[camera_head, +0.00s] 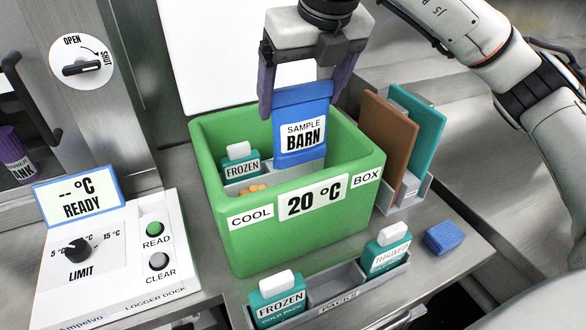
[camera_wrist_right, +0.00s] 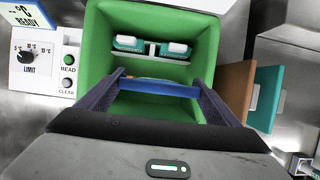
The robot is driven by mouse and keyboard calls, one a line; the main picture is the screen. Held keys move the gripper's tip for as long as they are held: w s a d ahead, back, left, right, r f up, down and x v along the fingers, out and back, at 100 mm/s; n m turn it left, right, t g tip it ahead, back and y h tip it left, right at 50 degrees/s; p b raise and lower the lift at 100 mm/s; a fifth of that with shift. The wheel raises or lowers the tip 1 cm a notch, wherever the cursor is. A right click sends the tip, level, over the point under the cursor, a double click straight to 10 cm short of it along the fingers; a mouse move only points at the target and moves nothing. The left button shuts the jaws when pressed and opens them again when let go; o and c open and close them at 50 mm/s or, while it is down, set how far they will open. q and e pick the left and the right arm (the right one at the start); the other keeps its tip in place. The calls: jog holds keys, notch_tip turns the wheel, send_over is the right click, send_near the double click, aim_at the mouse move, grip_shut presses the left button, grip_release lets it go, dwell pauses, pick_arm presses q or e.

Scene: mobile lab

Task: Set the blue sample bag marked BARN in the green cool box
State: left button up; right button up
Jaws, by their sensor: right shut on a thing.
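The blue sample bag (camera_head: 303,112) has a white label reading SAMPLE BARN. My right gripper (camera_head: 308,98) is shut on its upper part and holds it upright over the green cool box (camera_head: 262,245), with its lower part within the opening. In the right wrist view the bag (camera_wrist_right: 160,87) shows edge-on between the fingers of the gripper (camera_wrist_right: 158,84), above the box (camera_wrist_right: 104,30). The box front reads COOL BOX and 20 °C. Inside it, a teal FROZEN cold pack (camera_head: 240,165) stands at the left; the wrist view shows two packs. My left gripper is not in view.
A logger dock (camera_head: 115,250) reading READY stands left of the box. A pack rack (camera_head: 335,292) with a FROZEN and a THAWED pack is in front. Brown and teal boards (camera_head: 388,137) stand in a holder at the right, near a blue sponge-like block (camera_head: 444,238).

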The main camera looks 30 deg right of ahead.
aim_at(300, 157)
notch_tip(300, 157, down, 13)
jog(key=shift+f, duration=0.1)
dwell(0.3)
jog(key=o, duration=1)
jog(key=shift+f, duration=0.1)
jog(key=o, duration=0.3)
jog(key=shift+r, duration=0.4)
jog(key=v, duration=1.1)
jog(key=shift+s+r, duration=0.15)
jog(key=shift+r, duration=0.15)
